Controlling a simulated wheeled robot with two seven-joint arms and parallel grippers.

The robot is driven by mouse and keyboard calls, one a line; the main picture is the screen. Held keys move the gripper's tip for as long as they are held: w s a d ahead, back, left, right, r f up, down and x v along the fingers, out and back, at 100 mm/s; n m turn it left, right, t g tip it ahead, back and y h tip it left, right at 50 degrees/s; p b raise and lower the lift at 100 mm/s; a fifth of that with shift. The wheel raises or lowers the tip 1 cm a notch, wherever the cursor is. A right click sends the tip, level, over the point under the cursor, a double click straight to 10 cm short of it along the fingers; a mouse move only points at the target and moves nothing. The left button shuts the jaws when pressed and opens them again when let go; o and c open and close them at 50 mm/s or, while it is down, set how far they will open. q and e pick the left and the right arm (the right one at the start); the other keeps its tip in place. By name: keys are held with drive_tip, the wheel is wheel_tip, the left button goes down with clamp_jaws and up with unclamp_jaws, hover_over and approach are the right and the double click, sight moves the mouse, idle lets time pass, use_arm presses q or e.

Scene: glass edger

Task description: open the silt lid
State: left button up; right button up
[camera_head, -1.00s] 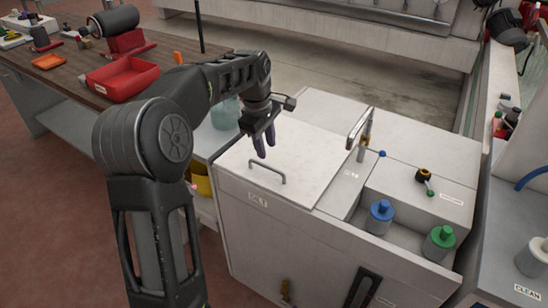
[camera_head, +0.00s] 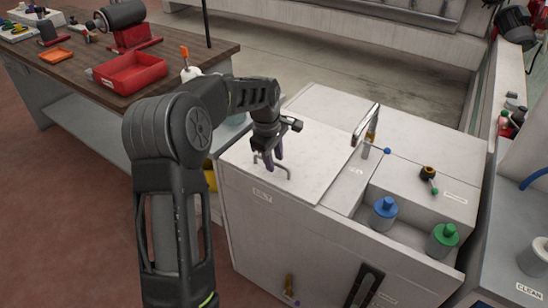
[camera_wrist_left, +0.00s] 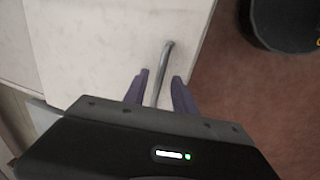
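In the left wrist view the handle (camera_wrist_left: 164,68) runs between the two open fingers (camera_wrist_left: 161,88), with a gap visible on each side. My right gripper is not in view.
A metal tap (camera_head: 366,125) stands right of the lid. A blue-capped bottle (camera_head: 383,214) and a green-capped bottle (camera_head: 442,241) sit in a recess at the front right. A wooden bench with a red tray (camera_head: 130,74) is at the left.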

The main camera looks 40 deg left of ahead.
use_arm(q)
clamp_jaws()
idle(1.4)
